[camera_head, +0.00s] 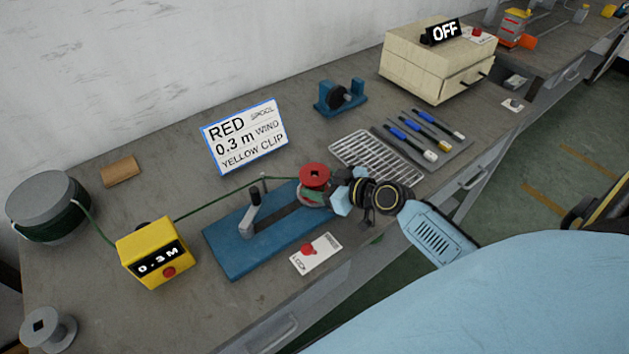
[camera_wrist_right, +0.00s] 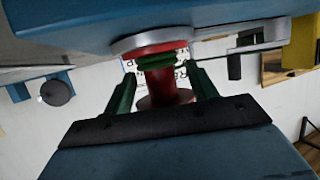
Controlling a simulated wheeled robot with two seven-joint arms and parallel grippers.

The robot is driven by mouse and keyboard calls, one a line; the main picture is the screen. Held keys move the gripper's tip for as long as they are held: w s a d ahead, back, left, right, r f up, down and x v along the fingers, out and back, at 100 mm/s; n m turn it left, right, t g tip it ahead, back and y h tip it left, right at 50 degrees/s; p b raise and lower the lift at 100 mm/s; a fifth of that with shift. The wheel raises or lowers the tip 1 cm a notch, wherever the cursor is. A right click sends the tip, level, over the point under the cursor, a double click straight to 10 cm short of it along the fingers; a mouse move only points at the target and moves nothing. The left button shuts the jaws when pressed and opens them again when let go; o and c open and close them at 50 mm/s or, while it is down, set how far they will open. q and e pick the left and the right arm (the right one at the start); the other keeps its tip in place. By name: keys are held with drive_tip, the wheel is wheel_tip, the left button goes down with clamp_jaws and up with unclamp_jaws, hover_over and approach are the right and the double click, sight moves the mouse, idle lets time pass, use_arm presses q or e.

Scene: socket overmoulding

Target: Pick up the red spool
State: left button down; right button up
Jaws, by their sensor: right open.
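The red spool (camera_head: 314,175) sits upright at the right end of the blue winding fixture (camera_head: 228,252). Green cord is wound around its lower part, and the cord runs left to the yellow 0.3 M box. My right gripper (camera_head: 330,195) is at the spool's right side in the head view. In the right wrist view the red spool (camera_wrist_right: 165,88) stands between the two green fingers of my right gripper (camera_wrist_right: 163,92). The fingers are open, one on each side; whether either touches the spool I cannot tell. My left gripper is not in view.
A yellow box (camera_head: 150,262), a cord reel (camera_head: 48,205) and a grey spool (camera_head: 47,330) are at left. A sign (camera_head: 246,137) reads RED SPOOL, 0.3 m WIND, YELLOW CLIP. A wire rack (camera_head: 375,160) and a lock switch plate (camera_head: 316,254) lie near my right gripper.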

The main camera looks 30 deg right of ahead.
drive_tip(key=shift+x, duration=0.8)
drive_tip(key=c, duration=1.1)
